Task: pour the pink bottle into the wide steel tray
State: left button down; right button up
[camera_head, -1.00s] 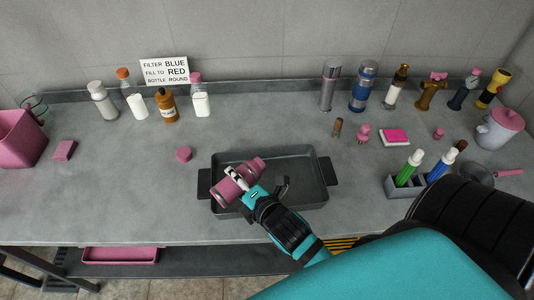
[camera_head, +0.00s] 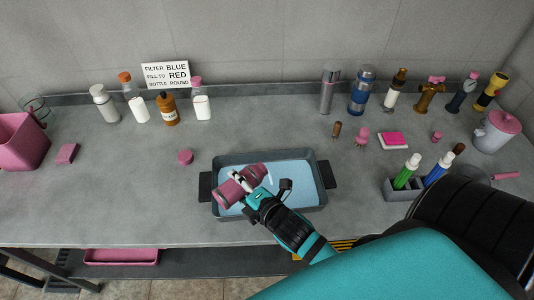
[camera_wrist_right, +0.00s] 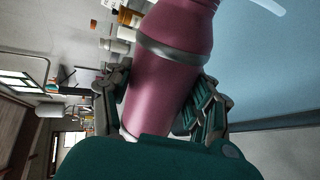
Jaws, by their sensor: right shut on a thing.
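The pink bottle (camera_head: 229,194) is tilted on its side over the wide steel tray (camera_head: 324,161), its mouth end toward the upper right. My right gripper (camera_head: 243,184) is shut on its body. The right wrist view shows the bottle (camera_wrist_right: 172,70) between the fingers, with a grey band around it. A pale stream (camera_wrist_right: 268,6) shows beyond the bottle's mouth end. Light blue liquid (camera_head: 300,180) covers the tray's floor. A round pink cap (camera_head: 185,157) lies on the counter left of the tray. My left gripper is not in view.
Several bottles stand along the back wall at left, near a sign (camera_head: 166,75). Flasks and fittings stand at back right. A grey marker holder (camera_head: 403,190) sits right of the tray. The counter left of the tray is mostly clear.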

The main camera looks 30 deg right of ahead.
jog(key=shift+d+f+m+y+p, duration=0.2)
jog(key=shift+m+y+p, duration=0.5)
jog(key=shift+p, duration=0.9)
dwell(0.4)
jog(key=shift+d+r+m+p, duration=0.1)
jog(key=shift+r+m+p, duration=0.1)
jog(key=shift+m+p, duration=0.1)
jog(key=shift+d+r+m+p, duration=0.15)
jog(key=shift+r+m+p, duration=0.15)
jog(key=shift+p, duration=0.65)
jog(key=shift+f, duration=0.1)
